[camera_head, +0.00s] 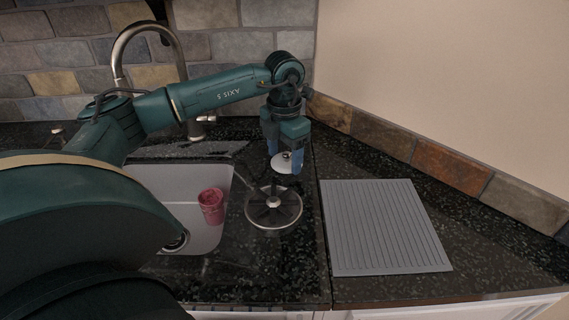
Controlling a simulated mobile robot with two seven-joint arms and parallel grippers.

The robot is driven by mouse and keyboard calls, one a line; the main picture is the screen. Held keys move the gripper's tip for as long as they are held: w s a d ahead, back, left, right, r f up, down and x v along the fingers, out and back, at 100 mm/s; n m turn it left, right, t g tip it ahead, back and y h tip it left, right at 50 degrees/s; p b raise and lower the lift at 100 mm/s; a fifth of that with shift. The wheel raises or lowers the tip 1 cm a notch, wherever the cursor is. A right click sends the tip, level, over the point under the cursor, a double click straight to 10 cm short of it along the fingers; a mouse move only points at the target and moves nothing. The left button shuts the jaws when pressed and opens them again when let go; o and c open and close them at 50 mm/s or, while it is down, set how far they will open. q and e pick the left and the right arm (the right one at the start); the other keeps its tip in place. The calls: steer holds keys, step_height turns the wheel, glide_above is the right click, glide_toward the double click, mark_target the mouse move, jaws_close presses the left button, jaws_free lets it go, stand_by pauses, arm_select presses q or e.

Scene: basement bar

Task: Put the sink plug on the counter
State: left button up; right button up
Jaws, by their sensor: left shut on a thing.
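The sink plug (283,164) looks like a small pale round disc with a dark part on it. My left gripper (285,160) points down and is shut on it. It holds the plug above the black speckled counter (290,247), to the right of the sink. The fingers hide part of the plug. My right gripper is not in view.
A round dark stand with a metal rim (273,222) is on the counter just below the gripper in the picture. A red cup (211,207) is in the white sink (160,182). A grey ribbed mat (385,225) lies to the right. A curved tap (125,45) stands behind the sink.

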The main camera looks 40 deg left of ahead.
mark_target(284, 162)
arm_select(q)
steer(key=shift+f, duration=1.8)
steer(key=shift+f, duration=0.1)
steer(key=o, duration=1)
step_height(284, 162, up, 12)
steer(key=shift+r, duration=0.15)
steer(key=shift+s, duration=0.1)
